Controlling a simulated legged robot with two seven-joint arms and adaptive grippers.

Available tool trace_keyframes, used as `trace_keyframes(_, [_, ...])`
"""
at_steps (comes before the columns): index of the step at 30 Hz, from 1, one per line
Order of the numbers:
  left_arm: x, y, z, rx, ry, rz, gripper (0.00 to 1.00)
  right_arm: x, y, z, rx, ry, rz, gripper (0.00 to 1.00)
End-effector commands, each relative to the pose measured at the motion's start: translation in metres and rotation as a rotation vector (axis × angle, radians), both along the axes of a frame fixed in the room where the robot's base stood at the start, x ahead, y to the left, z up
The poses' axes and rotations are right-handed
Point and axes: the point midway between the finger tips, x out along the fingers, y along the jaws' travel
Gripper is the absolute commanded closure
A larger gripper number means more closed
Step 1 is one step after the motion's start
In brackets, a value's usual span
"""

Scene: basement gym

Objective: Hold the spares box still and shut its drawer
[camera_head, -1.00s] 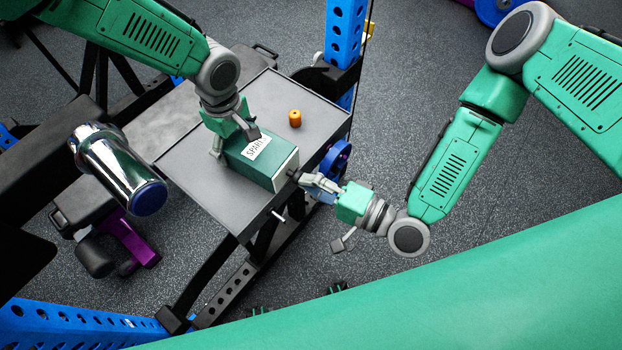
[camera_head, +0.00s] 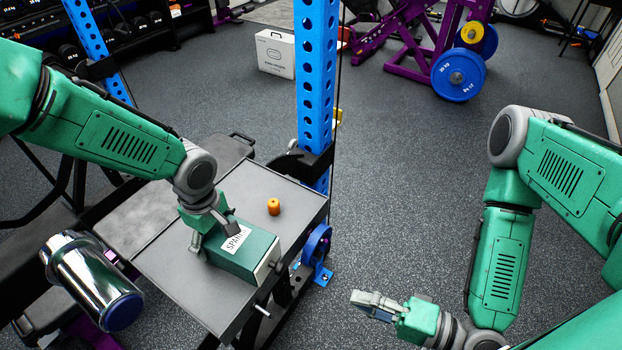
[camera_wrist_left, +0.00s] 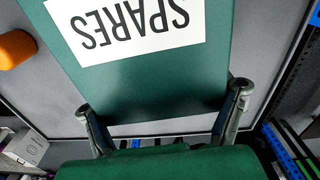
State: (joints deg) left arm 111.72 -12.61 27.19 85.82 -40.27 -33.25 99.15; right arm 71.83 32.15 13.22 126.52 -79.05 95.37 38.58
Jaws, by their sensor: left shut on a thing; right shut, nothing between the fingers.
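The green spares box (camera_head: 244,262) with its white SPARES label sits on a grey bench top (camera_head: 180,280). My left gripper (camera_head: 212,234) is shut across the box from its back end. In the left wrist view its two fingers (camera_wrist_left: 163,103) lie on either side of the green box (camera_wrist_left: 150,85). The drawer's pale front (camera_head: 268,262) with a dark knob is at the box's near right end. No gap shows around it, though the angle makes this hard to judge. My right gripper (camera_head: 364,300) is shut and empty, clear of the box, right of the bench.
An orange cylinder (camera_head: 273,206) stands on the bench behind the box. A blue rack upright (camera_head: 316,80) rises at the bench's far corner. A chrome cylinder (camera_head: 90,280) with a blue end is at the left. Open floor lies right of the bench.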

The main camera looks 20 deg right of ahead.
Motion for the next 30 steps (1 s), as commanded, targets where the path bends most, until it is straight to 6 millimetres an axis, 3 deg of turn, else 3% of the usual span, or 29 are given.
trace_keyframes(1, [-0.008,-0.003,-0.005,-0.001,0.016,-0.002,0.59,0.0,0.0,0.0,0.0,0.0,0.0,1.0])
trace_keyframes(13, [-0.008,-0.002,-0.005,-0.001,0.016,-0.002,0.59,0.0,0.0,-0.001,0.0,0.0,0.0,1.0])
trace_keyframes(14, [-0.008,-0.002,-0.005,-0.001,0.016,-0.002,0.12,0.0,0.0,-0.001,0.0,0.0,0.0,1.0])
trace_keyframes(15, [-0.007,-0.002,-0.005,-0.001,0.016,-0.002,0.0,0.0,0.0,-0.001,0.0,0.0,0.0,1.0])
trace_keyframes(25, [-0.002,0.0,0.002,-0.001,0.004,0.0,0.0,0.0,0.001,0.0,-0.001,0.001,0.0,1.0])
trace_keyframes(30, [-0.001,0.001,0.027,-0.001,0.002,0.0,0.0,0.0,0.002,0.0,-0.002,0.001,0.0,1.0])
